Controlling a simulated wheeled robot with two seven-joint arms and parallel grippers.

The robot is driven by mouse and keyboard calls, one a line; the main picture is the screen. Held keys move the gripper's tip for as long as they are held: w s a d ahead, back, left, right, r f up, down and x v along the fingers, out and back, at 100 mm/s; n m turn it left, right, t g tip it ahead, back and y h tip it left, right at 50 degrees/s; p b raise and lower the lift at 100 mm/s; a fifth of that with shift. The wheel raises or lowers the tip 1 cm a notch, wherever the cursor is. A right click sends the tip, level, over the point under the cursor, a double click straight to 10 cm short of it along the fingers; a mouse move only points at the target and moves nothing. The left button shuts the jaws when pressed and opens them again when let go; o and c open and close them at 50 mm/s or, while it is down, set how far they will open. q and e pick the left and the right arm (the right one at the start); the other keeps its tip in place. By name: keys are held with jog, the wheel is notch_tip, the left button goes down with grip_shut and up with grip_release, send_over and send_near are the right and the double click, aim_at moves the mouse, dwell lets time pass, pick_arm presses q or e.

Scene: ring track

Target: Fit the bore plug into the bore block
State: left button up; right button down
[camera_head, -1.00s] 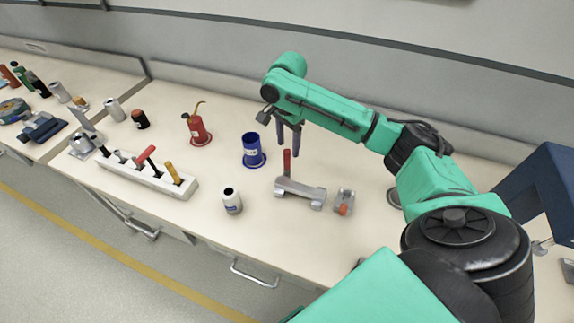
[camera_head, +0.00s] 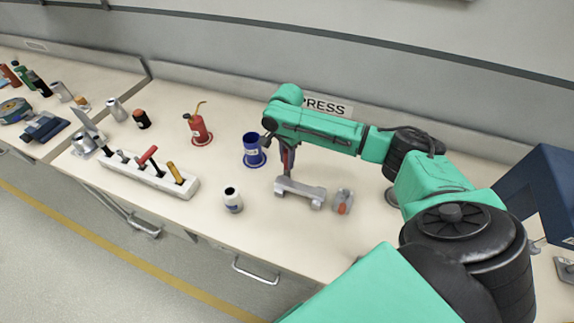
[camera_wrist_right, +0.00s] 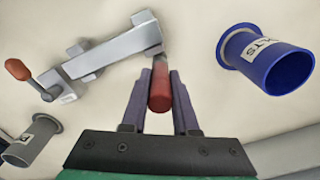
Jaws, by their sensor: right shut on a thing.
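A red-handled tool with a grey metal tip, which looks like the bore plug (camera_wrist_right: 160,88), is between the fingers of my right gripper (camera_head: 288,168). In the right wrist view the gripper (camera_wrist_right: 160,76) is shut on the red handle. The tip is at one end of a long grey metal fixture (camera_wrist_right: 105,55), which also shows in the head view (camera_head: 300,191); whether they touch is unclear. A small grey block (camera_head: 342,199) with an orange-red handle (camera_wrist_right: 17,69) stands beside the fixture. I cannot tell which grey piece is the bore block. My left gripper is not in view.
A blue cup (camera_head: 253,147) stands close left of my right gripper. Farther left are a red oil can (camera_head: 198,130) and a white tool rack (camera_head: 150,174). A dark blue frame (camera_head: 540,200) stands at the right.

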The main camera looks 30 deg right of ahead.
jog(key=shift+r, duration=0.1)
notch_tip(320, 180, up, 20)
jog(key=s+a+f+n, duration=1.2)
jog(key=a+f+n, duration=0.1)
jog(key=f+n, duration=0.3)
jog(key=shift+f, duration=0.35)
